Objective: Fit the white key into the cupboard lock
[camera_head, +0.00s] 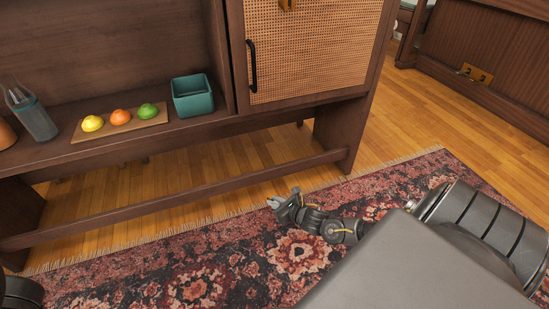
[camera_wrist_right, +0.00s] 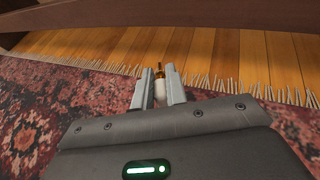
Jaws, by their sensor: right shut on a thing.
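The cupboard door (camera_head: 315,50) has a woven panel in a dark wood frame, with a black handle (camera_head: 252,66) at its left. A brass-coloured fitting (camera_head: 287,4), perhaps the lock, is cut off by the top edge of the head view. My right gripper (camera_head: 272,203) is low over the rug, well below the door. In the right wrist view my right gripper (camera_wrist_right: 160,84) is shut on the white key (camera_wrist_right: 160,92), whose brass-coloured end sticks out ahead between the fingertips. The key is too small to make out in the head view. My left gripper is out of view.
The open shelf left of the door holds a bottle (camera_head: 34,115), a wooden board (camera_head: 75,135) with yellow, orange and green fruit, and a teal box (camera_head: 192,95). A low wooden rail (camera_head: 180,200) runs beneath the cupboard. The rug (camera_head: 190,265) in front is clear.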

